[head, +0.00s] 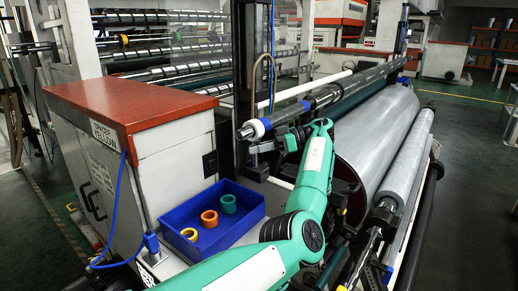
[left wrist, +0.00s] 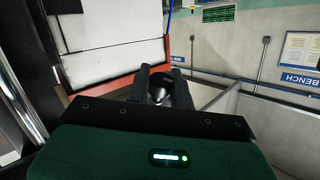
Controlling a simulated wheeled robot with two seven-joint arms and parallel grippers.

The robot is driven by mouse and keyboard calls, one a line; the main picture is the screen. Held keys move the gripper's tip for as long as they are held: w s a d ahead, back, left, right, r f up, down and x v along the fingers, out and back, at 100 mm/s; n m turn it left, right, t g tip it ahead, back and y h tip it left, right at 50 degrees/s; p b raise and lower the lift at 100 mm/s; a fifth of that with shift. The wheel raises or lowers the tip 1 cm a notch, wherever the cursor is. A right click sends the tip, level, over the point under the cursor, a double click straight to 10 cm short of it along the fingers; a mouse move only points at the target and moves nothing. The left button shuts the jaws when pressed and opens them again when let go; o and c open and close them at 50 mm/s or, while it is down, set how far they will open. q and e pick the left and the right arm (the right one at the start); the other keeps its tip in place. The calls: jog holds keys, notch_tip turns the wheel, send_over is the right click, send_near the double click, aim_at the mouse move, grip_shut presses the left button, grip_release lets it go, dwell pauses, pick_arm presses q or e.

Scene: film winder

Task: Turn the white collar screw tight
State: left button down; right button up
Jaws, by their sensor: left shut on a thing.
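My left gripper (head: 264,148) reaches in from the right, just below and beside this collar. In the left wrist view its two dark fingers (left wrist: 158,90) are closed around a small dark rounded piece (left wrist: 159,86), which appears to be the collar screw. The screw itself is hidden in the head view, and its tightness cannot be seen. My right gripper is not in view.
A blue tray (head: 182,256) holds yellow, orange and green rings. A white cabinet with a red top (head: 130,103) stands left of the shaft end. A large grey roll (head: 378,135) lies right of my left arm. A dark upright post stands behind the shaft.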

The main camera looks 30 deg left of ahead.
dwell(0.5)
pick_arm(q)
jog(key=c, duration=1.2)
grip_release()
jog(key=shift+a, duration=0.1)
jog(key=shift+c, duration=0.2)
